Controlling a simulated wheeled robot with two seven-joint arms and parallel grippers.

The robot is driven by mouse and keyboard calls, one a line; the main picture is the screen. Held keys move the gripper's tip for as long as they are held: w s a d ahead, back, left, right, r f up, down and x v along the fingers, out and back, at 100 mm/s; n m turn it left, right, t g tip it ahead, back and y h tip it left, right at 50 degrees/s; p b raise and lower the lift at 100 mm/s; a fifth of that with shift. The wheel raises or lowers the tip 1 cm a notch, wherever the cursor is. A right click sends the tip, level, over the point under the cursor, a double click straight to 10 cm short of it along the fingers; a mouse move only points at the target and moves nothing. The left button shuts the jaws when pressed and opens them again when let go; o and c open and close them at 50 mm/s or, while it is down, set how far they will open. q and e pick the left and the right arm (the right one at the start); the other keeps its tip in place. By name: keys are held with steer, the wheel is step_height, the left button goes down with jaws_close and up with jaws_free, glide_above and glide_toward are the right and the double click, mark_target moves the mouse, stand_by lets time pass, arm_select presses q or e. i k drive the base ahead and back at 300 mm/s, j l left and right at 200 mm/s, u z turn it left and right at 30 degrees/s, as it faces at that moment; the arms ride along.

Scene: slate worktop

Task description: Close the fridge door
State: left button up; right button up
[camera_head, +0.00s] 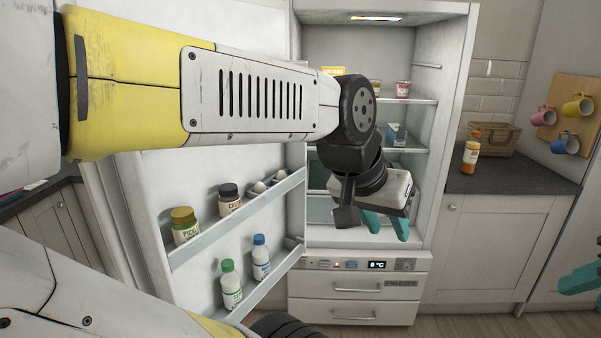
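The fridge (437,90) stands open at the centre, with its lit interior and shelves showing. Its door (150,200) is swung wide open to the left, and its inner side with bottle shelves faces me. My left arm crosses in front of the door's upper part and hides some of it. My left gripper (388,226) has teal fingers pointing down in front of the fridge opening; the fingers look apart with nothing between them. My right gripper (580,280) shows only as teal fingertips at the right edge, and its opening is not clear.
The door shelves hold a pickle jar (184,228), a dark-lidded jar (229,200), eggs and two bottles (231,285). The freezer drawers (350,287) below are shut. A worktop (510,178) at right holds an orange bottle (471,153) and a basket (490,138). Mugs (577,107) hang beyond.

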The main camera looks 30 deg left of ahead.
mark_target(133, 195)
steer(key=k+j+z, duration=0.15)
steer(key=k+j, duration=0.5)
steer(key=j, duration=0.25)
steer(key=k+j+z, duration=0.15)
steer(key=k+j, duration=0.55)
steer(key=j, duration=0.95)
steer(key=k+j+z, duration=0.1)
steer(key=j, duration=0.75)
steer(key=k+j+z, duration=0.1)
steer(key=j, duration=0.7)
steer(key=j+z, duration=0.3)
steer(key=l, duration=0.1)
